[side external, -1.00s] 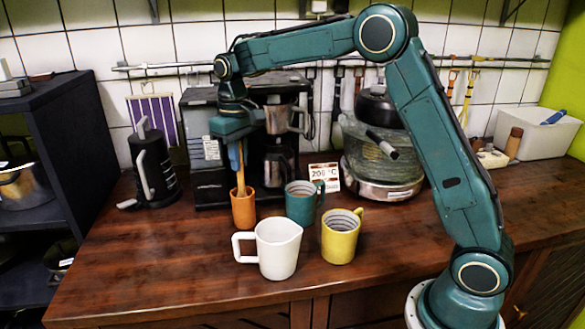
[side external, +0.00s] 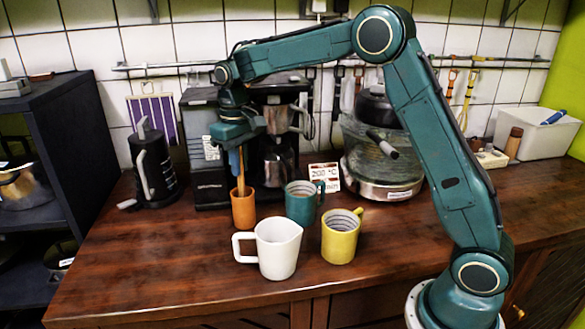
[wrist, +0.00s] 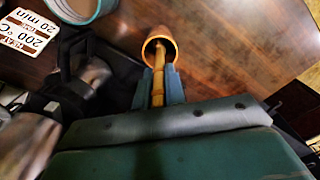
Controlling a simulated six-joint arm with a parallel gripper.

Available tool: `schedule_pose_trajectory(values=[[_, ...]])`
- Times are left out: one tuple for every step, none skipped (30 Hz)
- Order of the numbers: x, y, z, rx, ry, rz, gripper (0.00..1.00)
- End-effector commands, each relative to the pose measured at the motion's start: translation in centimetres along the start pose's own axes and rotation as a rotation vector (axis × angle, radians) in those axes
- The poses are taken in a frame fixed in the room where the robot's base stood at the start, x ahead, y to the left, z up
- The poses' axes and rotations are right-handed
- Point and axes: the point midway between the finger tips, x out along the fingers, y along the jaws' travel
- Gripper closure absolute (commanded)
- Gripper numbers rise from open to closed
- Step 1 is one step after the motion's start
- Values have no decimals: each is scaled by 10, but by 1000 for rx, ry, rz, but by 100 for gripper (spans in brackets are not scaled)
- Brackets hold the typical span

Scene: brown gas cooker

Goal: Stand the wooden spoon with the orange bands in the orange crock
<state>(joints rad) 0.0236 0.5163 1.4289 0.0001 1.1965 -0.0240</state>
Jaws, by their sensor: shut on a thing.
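The wooden spoon (side external: 240,172) is held nearly upright in my gripper (side external: 234,145), with its lower end inside the mouth of the orange crock (side external: 243,211). In the wrist view the spoon's handle (wrist: 158,84) runs between the two fingers of my gripper (wrist: 160,86) into the crock (wrist: 164,42). My gripper is shut on the spoon, a little above the crock's rim. The crock stands upright on the counter. The spoon's lower tip is hidden inside the crock, and its upper part is hidden by my gripper.
A teal mug (side external: 301,203) stands close to the crock's right. A white jug (side external: 278,248) and a yellow mug (side external: 340,238) stand in front. A black coffee machine (side external: 207,165) is behind, and a black kettle (side external: 154,165) is at left. The counter's front left (side external: 150,250) is clear.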

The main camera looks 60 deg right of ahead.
Motion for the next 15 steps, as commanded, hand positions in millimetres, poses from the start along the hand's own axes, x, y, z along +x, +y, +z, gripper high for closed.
schedule_pose_trajectory(values=[[1,0,0,0,0,0,100],[1,0,0,0,0,0,100],[2,0,0,0,0,0,100],[2,0,0,0,0,0,100],[3,0,0,0,0,0,100],[3,0,0,0,0,0,100],[4,0,0,0,0,0,100],[4,0,0,0,0,0,100],[5,0,0,0,0,0,100],[5,0,0,0,0,0,100],[6,0,0,0,-1,0,100],[6,0,0,0,-1,0,100],[6,0,0,0,-1,0,100],[7,0,0,0,-1,0,100],[8,0,0,0,-1,0,100]])
